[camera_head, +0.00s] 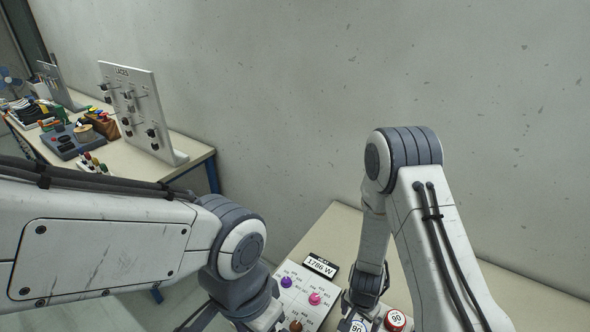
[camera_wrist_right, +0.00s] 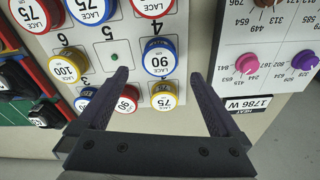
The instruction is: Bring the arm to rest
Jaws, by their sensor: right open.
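My right gripper (camera_wrist_right: 160,78) is open in the right wrist view, its two dark fingers spread and nothing held between them. It hangs over a pale panel (camera_wrist_right: 115,30) of round lace discs. A blue-rimmed disc marked 90 (camera_wrist_right: 160,60) and a yellow-rimmed disc marked 75 (camera_wrist_right: 163,96) show between the fingers. Whether the fingers touch the panel I cannot tell. In the head view my right arm (camera_head: 405,180) bends down over the bench. My left arm (camera_head: 100,250) reaches in from the left; its gripper is out of frame.
A panel of coloured knobs (camera_head: 298,298) and a heat display reading 1786 W (camera_head: 320,266) stand between my arms on the bench (camera_head: 335,228). A red disc (camera_head: 395,319) is close to my right wrist. A cluttered table (camera_head: 195,152) with an upright white board (camera_head: 142,105) is at the left.

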